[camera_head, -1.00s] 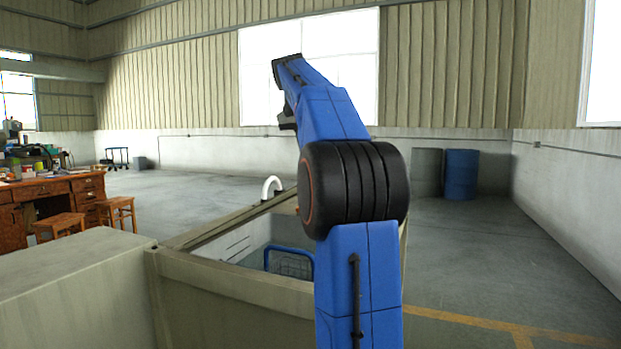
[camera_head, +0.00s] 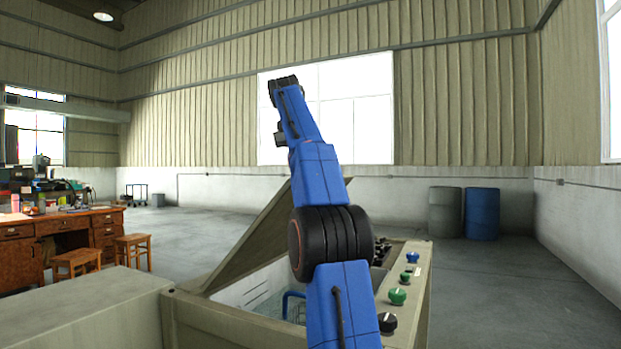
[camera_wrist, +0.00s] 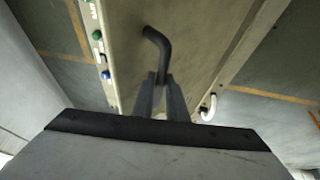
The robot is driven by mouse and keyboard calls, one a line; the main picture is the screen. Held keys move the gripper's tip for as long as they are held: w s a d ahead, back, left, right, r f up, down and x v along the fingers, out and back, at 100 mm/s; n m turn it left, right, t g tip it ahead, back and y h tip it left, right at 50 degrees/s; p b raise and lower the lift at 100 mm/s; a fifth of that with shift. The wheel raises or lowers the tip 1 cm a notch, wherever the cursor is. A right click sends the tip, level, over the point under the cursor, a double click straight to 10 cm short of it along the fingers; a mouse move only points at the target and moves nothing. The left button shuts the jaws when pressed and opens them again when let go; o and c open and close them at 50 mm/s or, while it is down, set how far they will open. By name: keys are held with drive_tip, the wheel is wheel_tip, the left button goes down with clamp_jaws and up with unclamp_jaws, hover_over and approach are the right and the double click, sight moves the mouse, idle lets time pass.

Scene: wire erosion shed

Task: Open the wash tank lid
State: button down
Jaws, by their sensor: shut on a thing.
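The wash tank (camera_head: 240,322) stands low in the middle of the head view, with part of its inside and a blue frame (camera_head: 292,306) showing. Its beige lid (camera_head: 262,235) stands raised and tilted on the tank's left side. In the wrist view the lid (camera_wrist: 190,45) fills the middle and bears a dark bent handle (camera_wrist: 158,45). My gripper (camera_wrist: 161,82) is shut on this handle. In the head view my blue arm reaches across the tank, and I cannot make out the gripper there.
A panel with green, blue and black knobs (camera_head: 398,296) runs along the tank's right side. A white bent pipe (camera_wrist: 208,107) is near the lid in the wrist view. Barrels (camera_head: 482,213) stand at the back right, a desk (camera_head: 60,235) and stools at left. Floor at right is clear.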

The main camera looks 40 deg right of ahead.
drive_tip(key=shift+w+a+f, duration=0.1)
drive_tip(key=shift+w+f, duration=0.15)
drive_tip(key=shift+w, duration=0.25)
drive_tip(key=c, duration=2.1)
unclamp_jaws()
drive_tip(key=o, duration=0.3)
drive_tip(key=shift+w+f, duration=0.15)
drive_tip(key=shift+o, duration=0.2)
drive_tip(key=shift+r, duration=0.2)
drive_tip(key=shift+s+r, duration=0.1)
drive_tip(key=shift+s, duration=0.15)
drive_tip(key=shift+r, duration=0.15)
